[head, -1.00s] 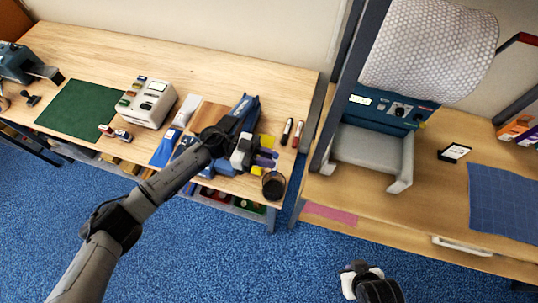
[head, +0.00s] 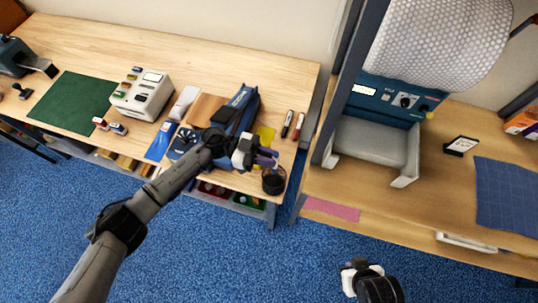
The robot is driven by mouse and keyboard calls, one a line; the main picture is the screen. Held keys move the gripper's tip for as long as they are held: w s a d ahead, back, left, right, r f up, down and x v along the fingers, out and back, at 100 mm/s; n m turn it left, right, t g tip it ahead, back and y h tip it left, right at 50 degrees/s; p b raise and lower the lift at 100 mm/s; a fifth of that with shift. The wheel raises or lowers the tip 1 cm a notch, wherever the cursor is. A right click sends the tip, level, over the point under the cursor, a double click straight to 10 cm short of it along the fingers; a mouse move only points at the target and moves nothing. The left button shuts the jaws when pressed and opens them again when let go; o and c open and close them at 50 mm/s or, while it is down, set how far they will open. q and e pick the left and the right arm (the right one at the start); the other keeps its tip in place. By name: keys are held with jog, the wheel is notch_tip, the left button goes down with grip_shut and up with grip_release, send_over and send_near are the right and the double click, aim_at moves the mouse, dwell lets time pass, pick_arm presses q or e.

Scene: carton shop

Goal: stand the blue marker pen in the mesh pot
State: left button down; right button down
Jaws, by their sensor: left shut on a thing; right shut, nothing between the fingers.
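The dark mesh pot (head: 274,184) stands at the front right corner of the left table. My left gripper (head: 262,157) is shut just above and slightly left of the pot's rim. A small blue-purple shape shows at its fingertips. It seems to be the blue marker pen, but it is too small to separate clearly from the fingers, and its tilt cannot be told. The held thing appears close over the pot; I cannot tell whether its lower end is inside. My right gripper (head: 350,280) is shut and empty, low in the view over the blue floor.
A black marker (head: 287,124) and a red marker (head: 298,126) lie right of my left gripper. A yellow pad (head: 266,134) and a blue tool (head: 236,108) lie behind it. A grey frame post (head: 340,90) stands between the tables. A pink strip (head: 332,209) lies to the right.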

pick_arm(q)
jog(key=shift+f+b, duration=2.9)
jog(key=shift+f, duration=1.2)
jog(key=c, duration=1)
grip_release()
jog(key=b+v, duration=0.2)
jog(key=v, duration=0.5)
jog(key=shift+w+a+b, duration=0.1)
jog(key=shift+a+b, duration=0.15)
jog(key=shift+b, duration=0.1)
